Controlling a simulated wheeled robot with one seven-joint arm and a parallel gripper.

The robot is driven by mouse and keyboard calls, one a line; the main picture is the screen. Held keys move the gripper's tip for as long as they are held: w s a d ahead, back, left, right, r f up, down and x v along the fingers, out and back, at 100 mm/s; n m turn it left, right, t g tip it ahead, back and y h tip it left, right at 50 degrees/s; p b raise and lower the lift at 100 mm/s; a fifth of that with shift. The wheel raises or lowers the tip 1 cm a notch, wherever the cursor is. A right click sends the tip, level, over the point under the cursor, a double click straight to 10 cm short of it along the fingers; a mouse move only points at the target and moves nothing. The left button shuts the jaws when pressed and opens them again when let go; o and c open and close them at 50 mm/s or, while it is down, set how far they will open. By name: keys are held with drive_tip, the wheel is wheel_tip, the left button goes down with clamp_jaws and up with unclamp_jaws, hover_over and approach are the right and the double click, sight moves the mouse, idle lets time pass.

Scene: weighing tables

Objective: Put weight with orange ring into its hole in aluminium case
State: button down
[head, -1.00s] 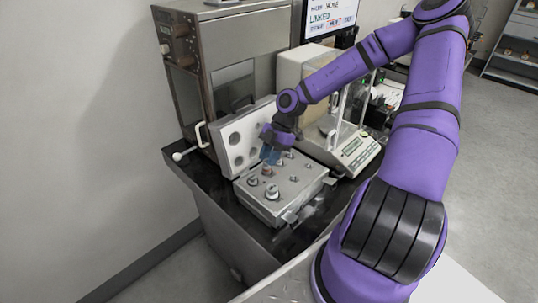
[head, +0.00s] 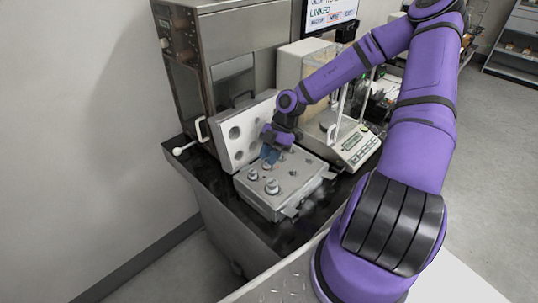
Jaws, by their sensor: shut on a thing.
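The aluminium case (head: 262,205) lies open on the dark bench, its foam-lined lid (head: 233,155) raised at the back with round recesses. Several metal weights stand in the case top, including a large one (head: 271,187) near the front and another (head: 252,174) to its left. My gripper (head: 270,154) points down over the back left part of the case, close to its top. It is shut on a weight, mostly hidden by the blue fingers. Its ring colour cannot be made out, and the hole below is hidden.
A balance (head: 352,147) with a display and keys stands right of the case. A steel cabinet (head: 235,55) is behind, with a monitor (head: 332,14) at the top. My arm crosses the right side. The bench's front edge (head: 268,238) is close to the case.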

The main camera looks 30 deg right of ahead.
drive_tip(key=c, duration=0.8)
unclamp_jaws()
drive_tip(key=shift+c, duration=0.2)
drive_tip(key=v, duration=1)
drive_tip(key=shift+d+r, duration=0.25)
drive_tip(key=shift+r, duration=0.1)
